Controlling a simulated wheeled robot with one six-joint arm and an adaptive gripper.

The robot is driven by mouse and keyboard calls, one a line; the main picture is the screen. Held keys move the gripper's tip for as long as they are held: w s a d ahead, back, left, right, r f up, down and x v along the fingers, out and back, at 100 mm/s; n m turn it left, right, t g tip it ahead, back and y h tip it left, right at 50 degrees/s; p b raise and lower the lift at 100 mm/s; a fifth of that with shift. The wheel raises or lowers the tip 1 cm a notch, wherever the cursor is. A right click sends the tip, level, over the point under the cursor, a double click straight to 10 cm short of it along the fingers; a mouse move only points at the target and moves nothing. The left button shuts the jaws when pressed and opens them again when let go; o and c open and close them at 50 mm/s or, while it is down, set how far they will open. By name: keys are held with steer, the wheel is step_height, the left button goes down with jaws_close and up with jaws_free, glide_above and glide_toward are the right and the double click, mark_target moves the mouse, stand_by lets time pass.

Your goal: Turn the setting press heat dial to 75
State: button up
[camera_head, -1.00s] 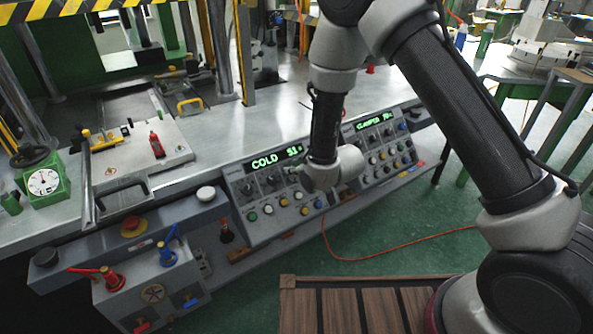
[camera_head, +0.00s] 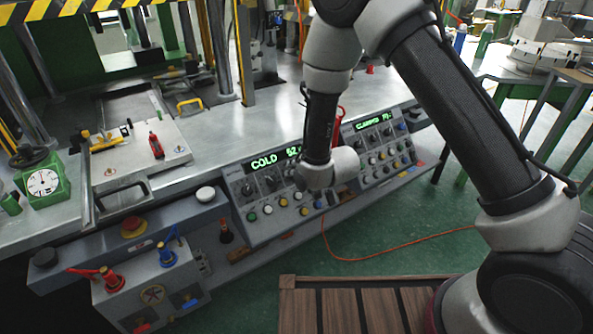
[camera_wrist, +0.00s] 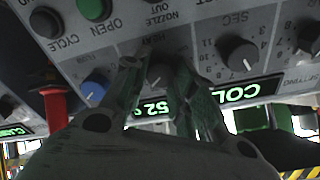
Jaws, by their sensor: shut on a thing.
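The left control panel carries a green display (camera_head: 272,160), which reads COLD and a number that looks like 52. My gripper (camera_wrist: 160,74) is shut around a grey heat dial (camera_wrist: 158,77), one finger on each side. The panel appears upside down in the wrist view, and the display (camera_wrist: 238,94) is partly covered there by my fingers. In the head view my wrist hides the dial and fingertips.
A grey SEC dial (camera_wrist: 238,54) and a blue knob (camera_wrist: 94,88) flank the held dial. A green OPEN button (camera_wrist: 94,8) and a red handle (camera_wrist: 56,108) are close by. A second panel with a green display (camera_head: 378,121) stands to the right.

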steer(key=shift+f+m, duration=0.1)
steer(key=shift+m, duration=0.4)
steer(key=shift+d, duration=0.1)
steer(key=o, duration=1)
steer(key=v, duration=1.2)
steer(key=shift+s, duration=0.1)
